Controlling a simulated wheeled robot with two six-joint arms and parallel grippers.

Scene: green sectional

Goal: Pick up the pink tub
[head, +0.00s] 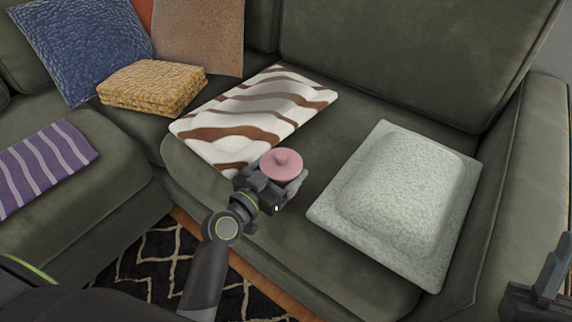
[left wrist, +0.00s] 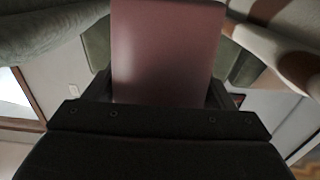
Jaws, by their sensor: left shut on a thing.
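In the left wrist view the tub (left wrist: 168,50) fills the space between the fingers. I cannot tell whether the tub touches the seat. Part of my right gripper (head: 540,285) shows at the lower right edge, and its jaw state is unclear.
A brown-and-white striped pillow (head: 262,108) lies behind the tub. A pale pillow (head: 400,205) lies to the right. A folded yellow blanket (head: 153,86), a blue pillow (head: 82,42) and a purple striped cloth (head: 42,164) are at the left. A patterned rug (head: 150,262) covers the floor.

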